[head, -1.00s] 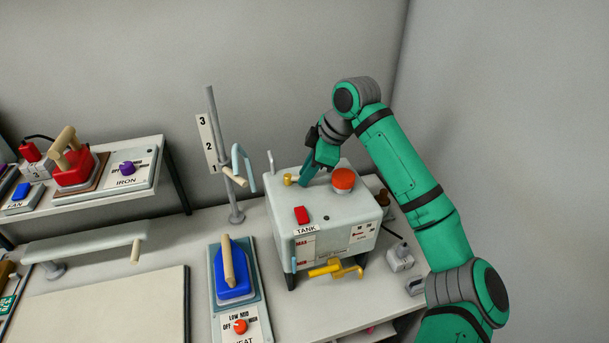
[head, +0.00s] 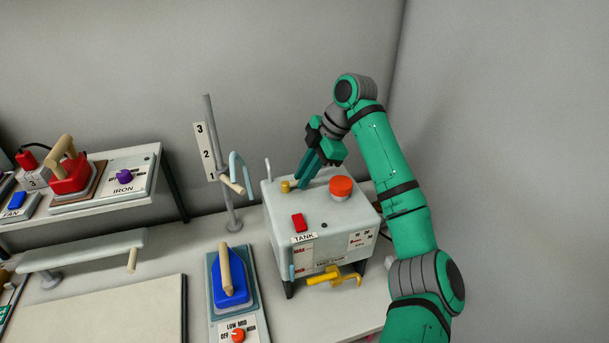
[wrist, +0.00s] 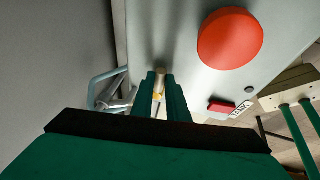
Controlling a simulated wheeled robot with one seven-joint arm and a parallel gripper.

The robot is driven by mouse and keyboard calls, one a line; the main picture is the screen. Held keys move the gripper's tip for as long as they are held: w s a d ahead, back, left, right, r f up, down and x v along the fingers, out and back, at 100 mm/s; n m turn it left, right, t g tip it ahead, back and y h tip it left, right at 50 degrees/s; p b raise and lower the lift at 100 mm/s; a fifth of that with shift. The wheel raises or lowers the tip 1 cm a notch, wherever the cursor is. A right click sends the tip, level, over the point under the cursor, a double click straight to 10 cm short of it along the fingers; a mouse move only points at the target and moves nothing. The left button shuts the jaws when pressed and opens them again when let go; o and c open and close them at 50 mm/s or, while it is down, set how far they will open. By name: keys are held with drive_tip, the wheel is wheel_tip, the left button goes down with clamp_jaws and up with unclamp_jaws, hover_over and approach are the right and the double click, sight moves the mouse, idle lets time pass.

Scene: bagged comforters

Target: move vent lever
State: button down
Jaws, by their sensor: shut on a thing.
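The pale tank box (head: 328,215) stands on the table at the right. A small brass fitting (head: 285,186) sits on its top near the back left, which I take to be part of the vent lever. My gripper (head: 303,184) reaches down just right of this fitting, fingers close together at the tank top. In the wrist view the fingers of my gripper (wrist: 163,88) are nearly together, with a brass-coloured bit of the vent lever (wrist: 157,95) showing between them. The fingers hide most of the lever.
A big red button (head: 341,187) and a red switch (head: 298,222) are on the tank top. A grey rod (head: 268,168) rises at its back left corner. A yellow tap (head: 334,275) sticks out in front. A blue iron-like object (head: 230,282) stands left.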

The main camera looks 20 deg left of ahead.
drive_tip(key=c, duration=1.7)
unclamp_jaws()
drive_tip(key=v, duration=1.1)
drive_tip(key=shift+w, duration=0.1)
